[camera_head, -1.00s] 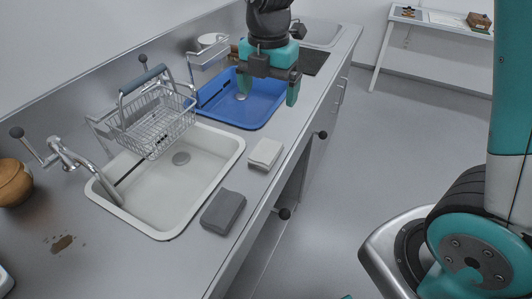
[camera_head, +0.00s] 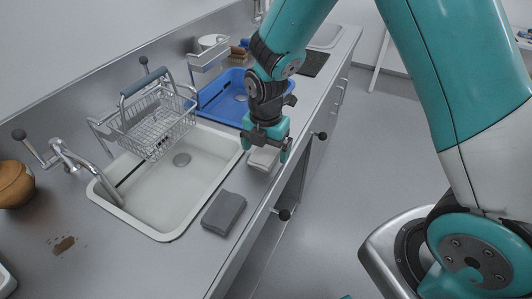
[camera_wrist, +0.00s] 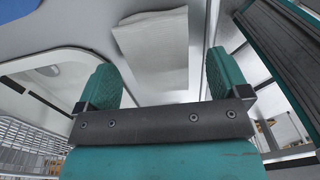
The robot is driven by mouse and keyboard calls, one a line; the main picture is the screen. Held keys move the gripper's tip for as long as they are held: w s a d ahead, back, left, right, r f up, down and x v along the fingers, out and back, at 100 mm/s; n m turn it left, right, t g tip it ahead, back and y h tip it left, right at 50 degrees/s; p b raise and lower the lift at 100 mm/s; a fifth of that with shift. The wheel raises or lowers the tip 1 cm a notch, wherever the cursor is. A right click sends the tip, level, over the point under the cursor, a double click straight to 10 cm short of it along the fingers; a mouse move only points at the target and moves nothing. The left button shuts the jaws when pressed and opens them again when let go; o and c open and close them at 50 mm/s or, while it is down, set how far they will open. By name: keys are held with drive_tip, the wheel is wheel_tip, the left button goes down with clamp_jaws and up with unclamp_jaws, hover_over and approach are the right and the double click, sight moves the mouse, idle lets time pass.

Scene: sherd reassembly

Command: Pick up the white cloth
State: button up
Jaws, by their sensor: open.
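The white cloth (camera_head: 262,158) is a folded pad on the counter, between the white sink and the counter's front edge. My gripper (camera_head: 265,152) is over it in the head view and hides part of it. In the wrist view the cloth (camera_wrist: 152,48) lies beyond and between my two teal fingers, and my gripper (camera_wrist: 165,80) is open with nothing between the fingertips. I cannot tell whether a finger touches the cloth.
A grey folded cloth (camera_head: 224,212) lies nearer on the counter. The white sink (camera_head: 165,222) is to the left, with a wire basket (camera_head: 160,130) over it. A blue tray (camera_head: 222,108) stands behind. Black knobs (camera_head: 284,214) stick out from the counter front.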

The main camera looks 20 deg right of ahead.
sight(266, 152)
drive_tip(key=shift+f, duration=0.45)
drive_tip(key=shift+c, duration=0.2)
drive_tip(key=c, duration=1)
drive_tip(key=shift+o, duration=0.2)
wheel_tip(266, 152, up, 20)
